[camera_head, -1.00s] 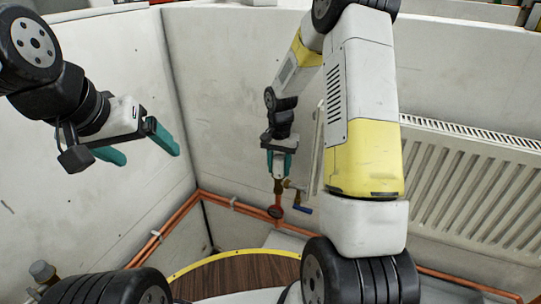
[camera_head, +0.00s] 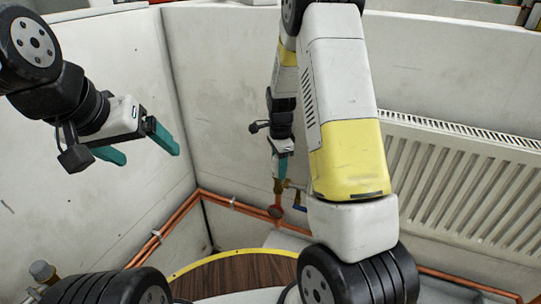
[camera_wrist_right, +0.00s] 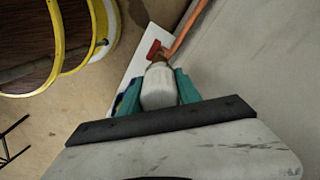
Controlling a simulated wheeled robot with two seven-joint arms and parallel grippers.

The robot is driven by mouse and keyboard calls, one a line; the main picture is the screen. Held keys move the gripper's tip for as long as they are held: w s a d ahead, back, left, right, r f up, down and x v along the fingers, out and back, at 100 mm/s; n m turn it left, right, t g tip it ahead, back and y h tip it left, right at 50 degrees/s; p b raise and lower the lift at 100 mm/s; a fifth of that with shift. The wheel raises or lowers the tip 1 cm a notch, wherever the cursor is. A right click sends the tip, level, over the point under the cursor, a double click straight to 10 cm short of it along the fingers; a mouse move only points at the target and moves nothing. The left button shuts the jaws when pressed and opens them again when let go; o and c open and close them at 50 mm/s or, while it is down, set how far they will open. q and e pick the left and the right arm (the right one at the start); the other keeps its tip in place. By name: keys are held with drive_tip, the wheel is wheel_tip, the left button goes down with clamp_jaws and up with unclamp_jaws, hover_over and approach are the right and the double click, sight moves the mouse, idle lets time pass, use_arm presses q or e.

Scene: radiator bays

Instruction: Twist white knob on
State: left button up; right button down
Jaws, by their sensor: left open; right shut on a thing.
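The white knob (camera_wrist_right: 158,87) sits between the teal fingers of my right gripper (camera_wrist_right: 157,92) in the right wrist view. The fingers are shut on its two sides. A brass fitting and a red part (camera_wrist_right: 154,49) show just beyond the knob. In the head view my right gripper (camera_head: 281,150) points down over the valve at the wall, with a brass stem (camera_head: 278,185) below it; the knob is mostly hidden there. My left gripper (camera_head: 136,148) is open and empty at the left, in the air away from the valve.
A white ribbed radiator (camera_head: 465,180) hangs on the right wall, partly behind my right arm. Copper pipes (camera_head: 240,205) run along the foot of the walls. A blue handle (camera_head: 299,203) is close beside the valve. A round wooden surface with a yellow rim (camera_head: 235,275) is at the bottom.

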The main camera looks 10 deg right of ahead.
drive_tip(key=shift+s+a+m, duration=0.1)
drive_tip(key=shift+m, duration=0.7)
unclamp_jaws()
drive_tip(key=shift+r, duration=4.05)
